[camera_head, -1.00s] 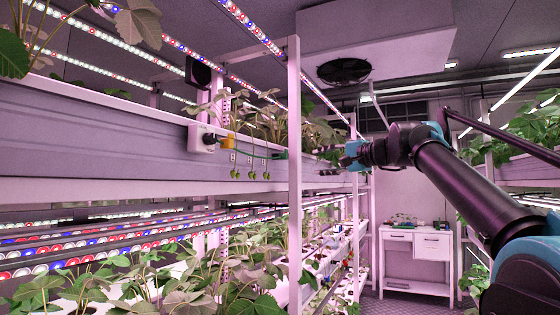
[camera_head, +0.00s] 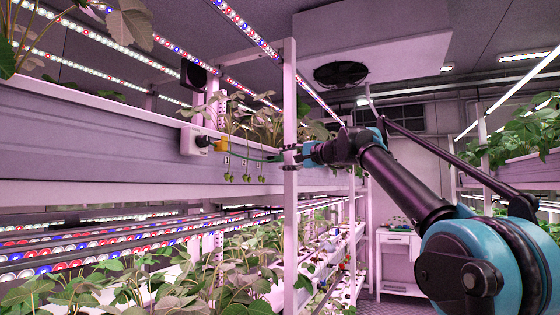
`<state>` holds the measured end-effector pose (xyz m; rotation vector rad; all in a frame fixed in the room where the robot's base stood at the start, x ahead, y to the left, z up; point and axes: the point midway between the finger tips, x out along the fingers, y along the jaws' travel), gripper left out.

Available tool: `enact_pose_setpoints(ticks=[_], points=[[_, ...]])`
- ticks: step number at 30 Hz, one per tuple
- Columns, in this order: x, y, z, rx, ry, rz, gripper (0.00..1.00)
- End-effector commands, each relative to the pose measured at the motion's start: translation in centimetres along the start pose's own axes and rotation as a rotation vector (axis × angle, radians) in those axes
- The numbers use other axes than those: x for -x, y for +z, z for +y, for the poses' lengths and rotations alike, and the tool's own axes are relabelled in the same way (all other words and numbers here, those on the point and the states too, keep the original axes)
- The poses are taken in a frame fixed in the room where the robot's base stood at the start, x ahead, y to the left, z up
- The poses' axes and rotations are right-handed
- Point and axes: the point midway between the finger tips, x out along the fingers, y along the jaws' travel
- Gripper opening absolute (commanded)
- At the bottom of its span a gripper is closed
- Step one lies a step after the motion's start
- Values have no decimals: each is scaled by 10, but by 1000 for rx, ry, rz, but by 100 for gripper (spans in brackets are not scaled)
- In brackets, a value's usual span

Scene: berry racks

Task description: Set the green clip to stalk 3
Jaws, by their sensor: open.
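Three thin stalks with small green fruit hang over the front of the upper trough in the head view: a left one (camera_head: 228,172), a middle one (camera_head: 243,174) and a right one (camera_head: 261,174). Small pale tags show on them, too small to read. A small green piece (camera_head: 273,158), seemingly the green clip, shows at the trough wall right of the right stalk. My gripper (camera_head: 286,157) is open in front of the white post, its dark fingers pointing left, just right of the green piece. I cannot tell whether they touch.
The white rack post (camera_head: 290,220) stands behind my gripper. Leafy plants (camera_head: 200,275) fill the lower tier. A white cabinet (camera_head: 394,240) stands far back.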

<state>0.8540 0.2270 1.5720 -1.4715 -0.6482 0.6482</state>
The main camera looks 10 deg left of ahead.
Motion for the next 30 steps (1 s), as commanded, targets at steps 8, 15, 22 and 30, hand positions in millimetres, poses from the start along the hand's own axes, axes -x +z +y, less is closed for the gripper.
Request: enact_pose_setpoints(ticks=[8, 15, 22, 30], points=[[-30, 0, 0, 0, 0, 0, 43], [-34, 0, 0, 0, 0, 0, 43], [-34, 0, 0, 0, 0, 0, 29], [-33, 0, 0, 0, 0, 0, 0]])
